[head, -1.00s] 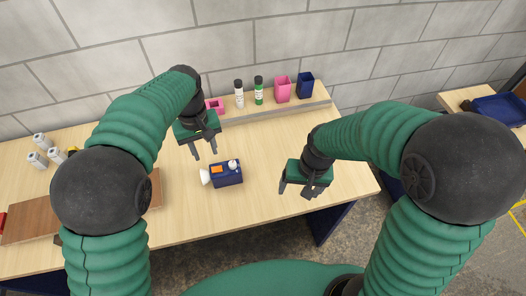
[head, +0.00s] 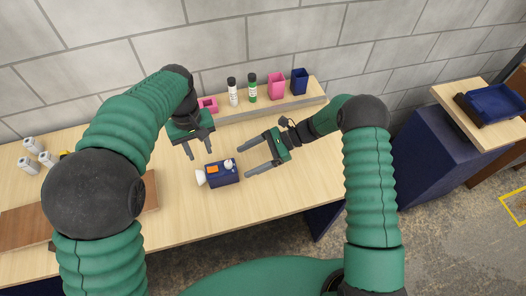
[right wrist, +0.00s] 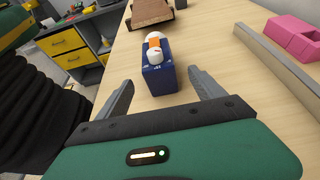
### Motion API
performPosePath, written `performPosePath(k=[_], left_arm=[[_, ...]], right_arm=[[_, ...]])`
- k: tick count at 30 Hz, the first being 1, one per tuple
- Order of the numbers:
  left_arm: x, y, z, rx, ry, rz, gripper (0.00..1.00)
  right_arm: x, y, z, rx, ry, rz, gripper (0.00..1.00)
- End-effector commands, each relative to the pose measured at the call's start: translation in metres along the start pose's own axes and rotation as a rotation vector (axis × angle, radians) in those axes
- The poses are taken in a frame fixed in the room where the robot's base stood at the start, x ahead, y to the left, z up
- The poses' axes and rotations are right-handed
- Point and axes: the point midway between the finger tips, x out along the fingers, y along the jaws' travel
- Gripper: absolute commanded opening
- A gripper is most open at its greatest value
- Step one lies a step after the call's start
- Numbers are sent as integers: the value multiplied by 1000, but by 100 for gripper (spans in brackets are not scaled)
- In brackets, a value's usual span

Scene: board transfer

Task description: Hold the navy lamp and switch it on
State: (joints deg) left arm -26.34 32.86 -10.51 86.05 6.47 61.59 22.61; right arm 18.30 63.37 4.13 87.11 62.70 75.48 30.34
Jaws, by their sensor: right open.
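The navy lamp (head: 224,178) lies on the wooden table, with a white head at its left end, an orange patch and a white knob on top. In the right wrist view the lamp (right wrist: 160,80) is ahead of and between the spread fingers. My right gripper (head: 257,159) is open, just right of the lamp, its fingers pointing left at it and apart from it. My left gripper (head: 200,150) is open above and behind the lamp, pointing down, with nothing between its fingers.
A brown board (head: 22,229) and white cylinders (head: 31,145) are at left.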

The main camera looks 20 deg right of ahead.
Motion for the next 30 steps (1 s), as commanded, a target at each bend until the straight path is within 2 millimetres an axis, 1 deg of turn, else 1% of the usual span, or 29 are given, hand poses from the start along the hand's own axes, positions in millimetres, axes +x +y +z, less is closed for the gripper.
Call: performPosePath(k=[1, 6, 9, 13, 15, 18, 24, 25, 30], left_arm=[[0, 1, 0, 1, 0, -1, 36], [0, 1, 0, 2, 0, -1, 36], [0, 1, 0, 1, 0, -1, 36], [0, 1, 0, 1, 0, 0, 36], [0, 0, 0, 1, 0, 0, 36], [0, 0, 0, 1, 0, 0, 36], [0, 1, 0, 1, 0, -1, 36], [0, 1, 0, 1, 0, -1, 36], [0, 1, 0, 1, 0, 0, 36]], right_arm=[[12, 1, 0, 0, -1, 4, 78], [53, 1, -1, -1, 1, 4, 78], [75, 1, -1, 0, 1, 3, 78], [96, 1, -1, -2, 2, 3, 78], [103, 0, -1, -1, 2, 1, 78], [108, 1, 0, -2, 2, 1, 78], [108, 0, -1, -2, 2, 0, 78], [107, 0, -1, -2, 2, 0, 77], [107, 0, -1, -1, 2, 0, 55]])
